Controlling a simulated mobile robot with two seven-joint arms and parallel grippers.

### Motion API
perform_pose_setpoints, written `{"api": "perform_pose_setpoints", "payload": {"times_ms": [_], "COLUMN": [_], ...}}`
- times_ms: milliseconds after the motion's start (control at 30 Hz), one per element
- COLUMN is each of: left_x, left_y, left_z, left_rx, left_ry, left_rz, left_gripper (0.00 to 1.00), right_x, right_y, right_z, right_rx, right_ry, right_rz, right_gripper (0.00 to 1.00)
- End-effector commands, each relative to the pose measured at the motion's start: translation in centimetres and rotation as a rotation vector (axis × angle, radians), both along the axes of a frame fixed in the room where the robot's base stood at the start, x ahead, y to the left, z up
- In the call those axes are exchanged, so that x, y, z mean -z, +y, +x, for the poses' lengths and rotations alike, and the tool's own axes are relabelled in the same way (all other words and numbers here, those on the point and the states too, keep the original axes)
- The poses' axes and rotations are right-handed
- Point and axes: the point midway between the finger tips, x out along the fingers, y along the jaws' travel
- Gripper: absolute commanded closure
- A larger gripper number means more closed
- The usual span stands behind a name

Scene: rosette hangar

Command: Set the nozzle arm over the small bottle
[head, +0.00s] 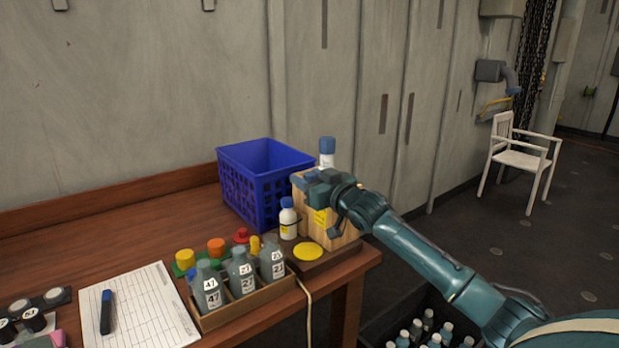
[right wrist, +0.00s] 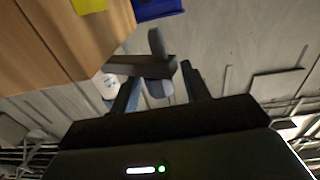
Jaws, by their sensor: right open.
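A second blue-capped white bottle (head: 327,158) shows behind the box top. My right gripper (head: 312,184) is at the top of the box, above and right of the small bottle. In the right wrist view, its open fingers (right wrist: 160,90) straddle a dark grey bar (right wrist: 140,68) with an upright stub, which looks like the nozzle arm. Whether they touch it, I cannot tell. A whitish part (right wrist: 106,86) shows behind the left finger. My left gripper is out of view.
A blue crate (head: 262,185) stands behind the small bottle. A yellow disc (head: 308,252) lies before the box. A wooden tray (head: 245,309) of grey bottles, coloured caps and a paper sheet (head: 140,305) fill the front. A dark crate of bottles sits below right.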

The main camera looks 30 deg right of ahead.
Motion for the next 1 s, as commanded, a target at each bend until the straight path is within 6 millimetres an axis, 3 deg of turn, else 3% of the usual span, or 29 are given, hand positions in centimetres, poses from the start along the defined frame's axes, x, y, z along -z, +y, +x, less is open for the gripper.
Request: {"api": "perform_pose_setpoints", "payload": {"times_ms": [267,800,1000], "left_x": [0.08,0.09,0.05], "left_y": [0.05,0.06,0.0], "left_z": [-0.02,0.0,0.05], "left_rx": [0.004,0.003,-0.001], "left_ry": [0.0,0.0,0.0], "left_rz": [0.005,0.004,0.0], "left_gripper": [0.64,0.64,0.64], "right_x": [0.04,0.03,0.04], "right_y": [0.02,0.02,0.02], "right_z": [0.09,0.06,0.06], "right_rx": [0.0,0.0,0.0], "right_ry": [0.0,0.0,0.0], "right_rz": [0.0,0.0,0.0], "right_gripper": [0.54,0.98,1.0]}}
